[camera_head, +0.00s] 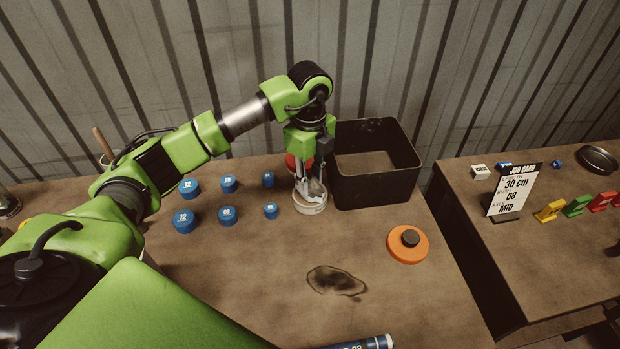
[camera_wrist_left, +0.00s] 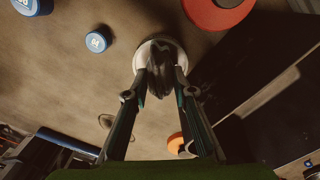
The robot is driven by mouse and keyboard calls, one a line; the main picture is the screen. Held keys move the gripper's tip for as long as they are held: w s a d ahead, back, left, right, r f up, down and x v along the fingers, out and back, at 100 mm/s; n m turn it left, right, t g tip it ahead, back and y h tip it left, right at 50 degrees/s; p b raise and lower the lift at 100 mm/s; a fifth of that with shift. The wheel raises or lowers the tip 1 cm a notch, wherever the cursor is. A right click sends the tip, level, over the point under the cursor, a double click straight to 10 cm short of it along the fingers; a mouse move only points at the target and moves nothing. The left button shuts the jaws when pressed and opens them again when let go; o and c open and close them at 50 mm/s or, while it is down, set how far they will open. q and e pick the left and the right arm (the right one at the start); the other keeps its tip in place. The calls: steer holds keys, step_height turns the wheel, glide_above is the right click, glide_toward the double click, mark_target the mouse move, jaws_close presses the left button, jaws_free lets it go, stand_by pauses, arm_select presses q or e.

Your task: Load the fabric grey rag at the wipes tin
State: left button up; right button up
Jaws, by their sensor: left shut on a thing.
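The grey rag (camera_head: 314,190) is pinched between the fingers of my left gripper (camera_head: 313,178). The rag also shows crumpled and dark in the left wrist view (camera_wrist_left: 159,76). The wipes tin (camera_head: 311,209) is a round white tin with a label, standing on the workbench left of the black bin. In the wrist view the tin's pale rim (camera_wrist_left: 143,52) shows behind the rag. The gripper and rag are right over the tin's mouth; how far the rag sits inside is hidden. My right gripper is not in view.
A black bin (camera_head: 376,190) stands close right of the tin. Several blue caps (camera_head: 228,184) lie to its left, and a red object (camera_head: 291,162) is partly hidden behind the gripper. An orange disc with a black knob (camera_head: 408,246) and a dark stain (camera_head: 335,281) lie in front.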

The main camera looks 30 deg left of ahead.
mark_target(310, 174)
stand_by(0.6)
arm_select(q)
steer(key=shift+r+p, duration=2.45)
steer(key=shift+r, duration=1.05)
